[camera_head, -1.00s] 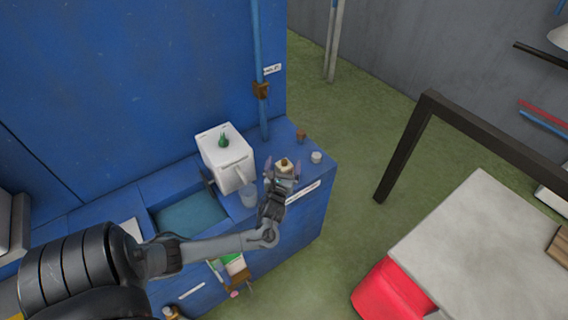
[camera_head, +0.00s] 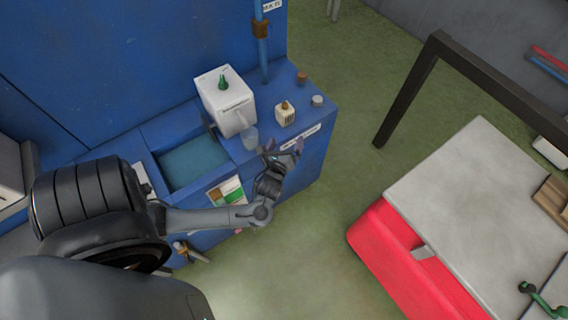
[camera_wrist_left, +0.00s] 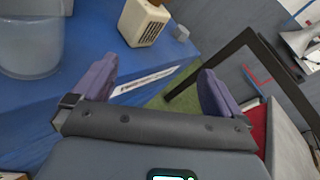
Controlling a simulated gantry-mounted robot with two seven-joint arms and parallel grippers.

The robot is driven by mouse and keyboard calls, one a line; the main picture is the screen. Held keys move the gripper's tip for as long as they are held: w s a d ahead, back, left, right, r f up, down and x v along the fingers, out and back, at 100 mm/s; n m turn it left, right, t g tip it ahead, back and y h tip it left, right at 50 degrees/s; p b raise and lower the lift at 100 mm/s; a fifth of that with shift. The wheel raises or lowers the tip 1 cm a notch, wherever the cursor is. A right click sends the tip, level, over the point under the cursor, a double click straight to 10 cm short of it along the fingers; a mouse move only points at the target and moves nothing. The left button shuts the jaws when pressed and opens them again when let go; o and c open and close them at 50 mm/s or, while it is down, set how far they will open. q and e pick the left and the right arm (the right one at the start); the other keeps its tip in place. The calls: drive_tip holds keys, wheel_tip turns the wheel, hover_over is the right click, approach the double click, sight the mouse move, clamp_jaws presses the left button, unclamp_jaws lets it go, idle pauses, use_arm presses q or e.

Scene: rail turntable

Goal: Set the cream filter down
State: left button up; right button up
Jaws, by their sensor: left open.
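The cream filter (camera_head: 285,115) stands on the blue counter, to the right of the white box with the green top. It also shows at the top of the left wrist view (camera_wrist_left: 144,22), with dark slots on its side and a brown knob on top. My left gripper (camera_head: 284,146) is open and empty, in front of and apart from the filter, near the counter's front edge. Its two purple fingers are spread wide in the left wrist view (camera_wrist_left: 155,88). My right gripper is not in view.
On the blue counter (camera_head: 245,158) are a white box (camera_head: 228,103), a clear cup (camera_head: 250,138), a small white cap (camera_head: 317,100) and a brown piece (camera_head: 302,77). A sunken basin (camera_head: 194,163) lies left. A red cabinet with grey top (camera_head: 475,185) stands right.

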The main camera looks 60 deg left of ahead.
use_arm(q)
drive_tip(key=s+d+f+n+g+h, duration=0.1)
drive_tip(key=s+d+n+g+h, duration=0.2)
drive_tip(key=d+n+h, duration=1.05)
drive_tip(key=s+d+r+n+g+y, duration=0.1)
drive_tip(key=s+d+r+n+g, duration=0.1)
drive_tip(key=s+d+r+n, duration=0.1)
drive_tip(key=s+d+r+n+g+y, duration=0.1)
drive_tip(key=s+d+r+n+g, duration=0.1)
drive_tip(key=s+d, duration=0.4)
drive_tip(key=shift+s+d+r+n, duration=0.3)
drive_tip(key=shift+s+r+n, duration=0.15)
drive_tip(key=shift+s+n, duration=0.5)
drive_tip(key=shift+w, duration=0.15)
wheel_tip(320, 180, up, 29)
drive_tip(key=p, duration=2.8)
drive_tip(key=shift+f, duration=0.2)
